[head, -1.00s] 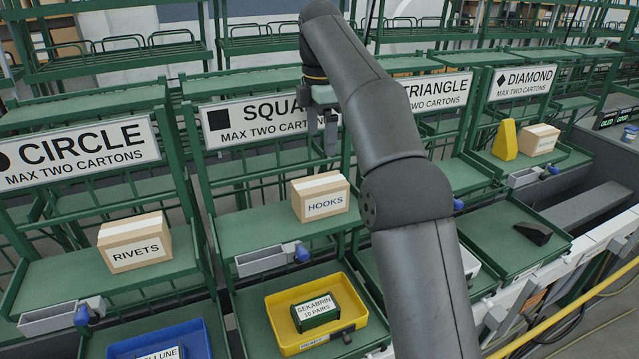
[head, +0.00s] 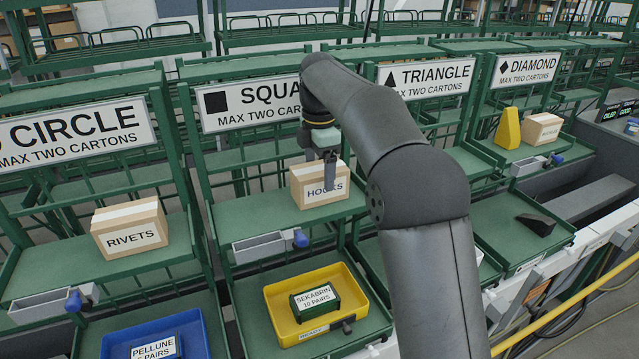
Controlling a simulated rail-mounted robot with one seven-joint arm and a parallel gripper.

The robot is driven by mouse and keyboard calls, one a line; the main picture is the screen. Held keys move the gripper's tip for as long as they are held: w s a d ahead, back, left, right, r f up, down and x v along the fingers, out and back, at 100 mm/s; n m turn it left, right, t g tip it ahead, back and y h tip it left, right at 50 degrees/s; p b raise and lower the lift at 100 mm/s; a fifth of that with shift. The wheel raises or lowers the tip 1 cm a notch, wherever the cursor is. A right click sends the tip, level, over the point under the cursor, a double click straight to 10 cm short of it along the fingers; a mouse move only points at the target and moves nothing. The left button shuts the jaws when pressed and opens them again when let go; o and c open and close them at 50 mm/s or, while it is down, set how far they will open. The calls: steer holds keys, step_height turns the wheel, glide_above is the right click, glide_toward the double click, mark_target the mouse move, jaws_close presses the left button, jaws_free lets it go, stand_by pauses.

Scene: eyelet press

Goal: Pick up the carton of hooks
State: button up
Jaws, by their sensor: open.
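The carton of hooks (head: 308,194) is a small tan box with pale tape and a HOOKS label. It sits upright on the green shelf of the SQUARE bay (head: 240,222). My gripper (head: 330,186) is open and points down. Its fingers overlap the front of the carton in the head view and cover part of the label. I cannot tell whether the fingers touch the carton or are apart from it.
A RIVETS carton (head: 130,228) stands on the CIRCLE shelf to the left. A yellow tray (head: 358,282) with a green SEKABRIN box (head: 315,300) lies below. A blue tray (head: 198,345) is at lower left. A yellow wedge (head: 507,128) and another carton (head: 541,129) stand at right.

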step_height(320, 180, down, 4)
steer(key=shift+f, duration=0.1)
steer(key=c, duration=1.8)
steer(key=shift+w, duration=0.1)
jaws_close()
steer(key=shift+r, duration=0.2)
